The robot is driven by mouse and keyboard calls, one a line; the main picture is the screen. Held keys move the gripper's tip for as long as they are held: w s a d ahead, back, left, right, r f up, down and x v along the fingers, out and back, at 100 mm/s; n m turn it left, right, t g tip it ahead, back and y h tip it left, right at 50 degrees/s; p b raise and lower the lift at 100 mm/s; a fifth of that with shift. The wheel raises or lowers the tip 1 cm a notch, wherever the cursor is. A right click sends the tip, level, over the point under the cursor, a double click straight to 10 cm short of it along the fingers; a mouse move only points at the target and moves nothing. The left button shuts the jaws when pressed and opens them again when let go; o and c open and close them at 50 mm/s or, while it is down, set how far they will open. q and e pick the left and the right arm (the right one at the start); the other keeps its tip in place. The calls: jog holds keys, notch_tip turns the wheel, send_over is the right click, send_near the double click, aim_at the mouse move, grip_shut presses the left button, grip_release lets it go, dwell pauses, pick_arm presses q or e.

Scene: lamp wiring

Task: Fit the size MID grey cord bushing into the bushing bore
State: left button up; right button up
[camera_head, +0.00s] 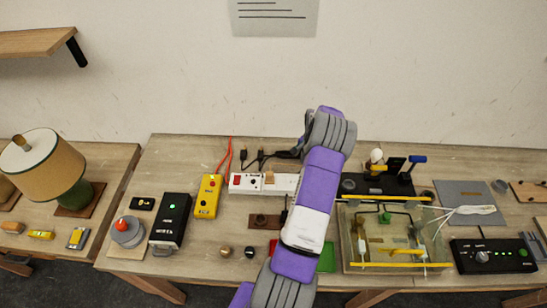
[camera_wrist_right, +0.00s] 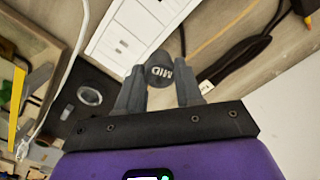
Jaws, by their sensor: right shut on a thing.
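The grey cord bushing (camera_wrist_right: 159,70), marked MID on its round face, is between the fingers of my right gripper (camera_wrist_right: 160,90) in the right wrist view. The gripper is shut on it and holds it above the bench. In the head view my right arm hides the gripper and the bushing. A dark plate with a pale metal ring (camera_wrist_right: 90,95) lies left of the gripper in the wrist view; I cannot tell whether this ring is the bushing bore. My left gripper is not in view.
A white power strip (camera_head: 250,183) lies on the wooden bench, left of my arm. A yellow box (camera_head: 208,197) and a black box (camera_head: 171,220) stand further left. A clear tray with yellow bars (camera_head: 375,266) is right of my arm. Dark cords lie near the strip.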

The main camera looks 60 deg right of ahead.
jog(key=s+d+m, duration=0.1)
jog(key=s+m, duration=0.1)
jog(key=s, duration=0.6)
jog(key=s+d+r+m+p, duration=0.1)
jog(key=s+m, duration=0.1)
jog(key=s, duration=0.7)
jog(key=shift+d+r+m+p, duration=0.2)
jog(key=shift+d+m+p, duration=0.1)
jog(key=shift+f+b, duration=1.4)
jog(key=shift+f, duration=0.7)
jog(key=shift+f+b, duration=0.95)
jog(key=shift+f, duration=0.3)
jog(key=o, duration=1.1)
jog(key=shift+c, duration=0.2)
jog(key=shift+r, duration=0.15)
